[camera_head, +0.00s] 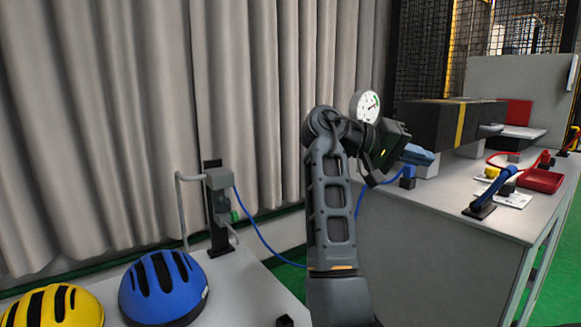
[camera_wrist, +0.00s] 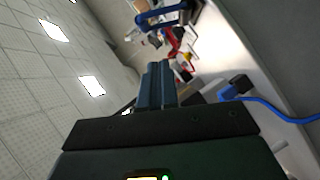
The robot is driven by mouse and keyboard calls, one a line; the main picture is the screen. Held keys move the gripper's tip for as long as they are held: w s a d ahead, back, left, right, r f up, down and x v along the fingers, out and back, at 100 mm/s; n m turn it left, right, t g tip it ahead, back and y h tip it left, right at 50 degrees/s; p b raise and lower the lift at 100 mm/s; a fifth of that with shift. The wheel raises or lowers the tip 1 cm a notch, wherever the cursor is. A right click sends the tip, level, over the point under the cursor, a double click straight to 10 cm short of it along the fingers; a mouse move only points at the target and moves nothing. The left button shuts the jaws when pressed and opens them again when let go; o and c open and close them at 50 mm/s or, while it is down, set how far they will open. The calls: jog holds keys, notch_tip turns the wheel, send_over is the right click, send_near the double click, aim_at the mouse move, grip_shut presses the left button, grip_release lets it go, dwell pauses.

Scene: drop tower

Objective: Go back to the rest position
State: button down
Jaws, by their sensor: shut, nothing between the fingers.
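My gripper (camera_head: 428,157) is raised in front of the left end of the long grey table (camera_head: 455,215), beyond my upright arm. Its blue-grey fingers are shut together with nothing between them. In the wrist view the fingers (camera_wrist: 158,72) point up the picture, toward the tabletop items. A blue plug (camera_head: 407,174) on a blue cable is just below the gripper in the head view, at the table's left edge. The plug also shows right of the fingers in the wrist view (camera_wrist: 234,91), apart from them.
A round dial gauge (camera_head: 367,105) shows above my arm. A black box with a yellow stripe (camera_head: 440,124) is behind the gripper. A blue-handled tool (camera_head: 490,195) and a red tray (camera_head: 541,180) are on the table. A blue helmet (camera_head: 160,290) and yellow helmet (camera_head: 55,308) are at lower left.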

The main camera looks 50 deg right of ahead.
jog(key=w+a+f+n+t+h, duration=0.1)
jog(key=w+f+n+t+h, duration=0.2)
jog(key=f+n+t, duration=0.35)
jog(key=w+a+f+n+t+h, duration=0.2)
jog(key=w+f+n+t+h, duration=0.15)
jog(key=f, duration=0.65)
jog(key=s+a+f+n+t+y, duration=0.3)
jog(key=a+f+n+t+y, duration=0.35)
jog(key=a+f+t, duration=0.6)
jog(key=s+a+f+n+t+y, duration=0.1)
jog(key=s+a+f+y, duration=0.2)
jog(key=s+a, duration=0.35)
jog(key=s+a+f+y, duration=0.2)
jog(key=s+a+y, duration=0.2)
jog(key=a, duration=0.5)
jog(key=s+a+r+m+t+y, duration=0.1)
jog(key=s+a+r+m+y, duration=0.1)
jog(key=s+a+r, duration=0.2)
jog(key=s+a+r+m+y, duration=0.1)
jog(key=s+a+r+m, duration=0.1)
jog(key=s, duration=0.6)
jog(key=a+r, duration=0.1)
jog(key=a, duration=0.1)
jog(key=shift+s+a+r+t+y, duration=0.25)
jog(key=shift+a+r+t+y, duration=0.05)
jog(key=shift+r+t+y, duration=0.1)
